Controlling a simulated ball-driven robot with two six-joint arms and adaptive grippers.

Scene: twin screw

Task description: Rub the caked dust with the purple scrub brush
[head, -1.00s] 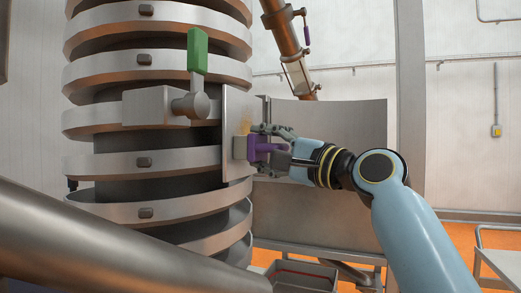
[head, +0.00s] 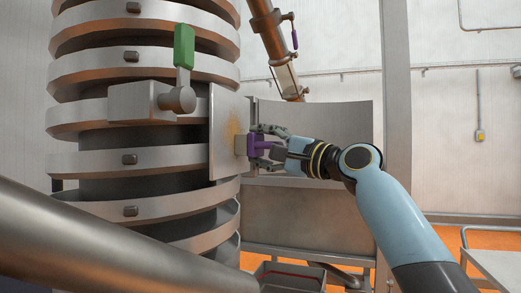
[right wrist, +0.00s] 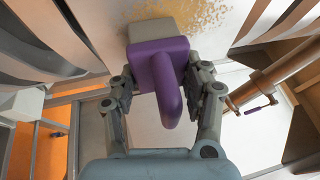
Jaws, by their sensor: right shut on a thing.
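The purple scrub brush (head: 262,146) is held by my right gripper (head: 272,142), which is shut on its handle. Its pale pad (head: 241,146) faces left, at the right edge of an upright grey metal panel (head: 222,160). The caked dust (head: 232,130) is a tan patch on that panel, left of and above the pad. In the right wrist view the brush (right wrist: 152,52) sits between the fingers, and the speckled dust (right wrist: 195,14) lies just beyond its pad. I cannot tell whether the pad touches the panel. My left gripper is not in view.
A ringed metal column (head: 145,165) stands at the left, with a green-handled lever (head: 183,45) beside the panel. A thick metal pipe (head: 110,240) crosses the lower left. A curved metal sheet (head: 320,130) stands behind my gripper. A cart (head: 490,265) is at lower right.

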